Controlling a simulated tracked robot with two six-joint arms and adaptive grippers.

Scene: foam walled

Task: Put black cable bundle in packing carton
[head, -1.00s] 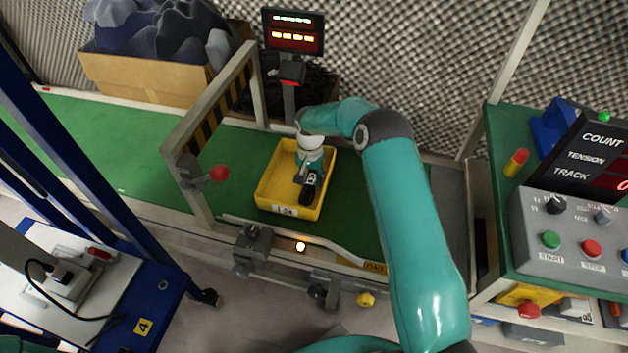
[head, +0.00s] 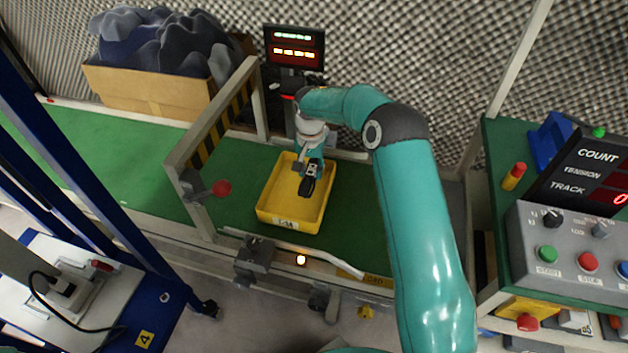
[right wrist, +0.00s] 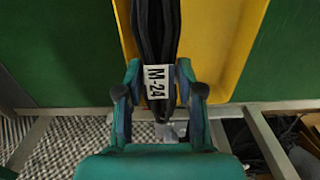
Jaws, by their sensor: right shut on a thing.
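My right gripper (head: 311,172) is shut on the black cable bundle (head: 308,187), over the yellow tray (head: 266,212) on the green conveyor. In the right wrist view the gripper (right wrist: 158,85) pinches the bundle (right wrist: 155,30) at its white M-24 label, and the bundle's strands run up out of the picture. The bundle looks raised above the tray floor, though its exact height is hard to judge. A cardboard carton (head: 140,95), heaped with grey-blue crumpled material, stands behind the conveyor at the left; it may be the packing carton. My left gripper is not in view.
In the wrist view, dark cables (right wrist: 290,140) lie at lower right. A control panel (head: 575,240) is at right.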

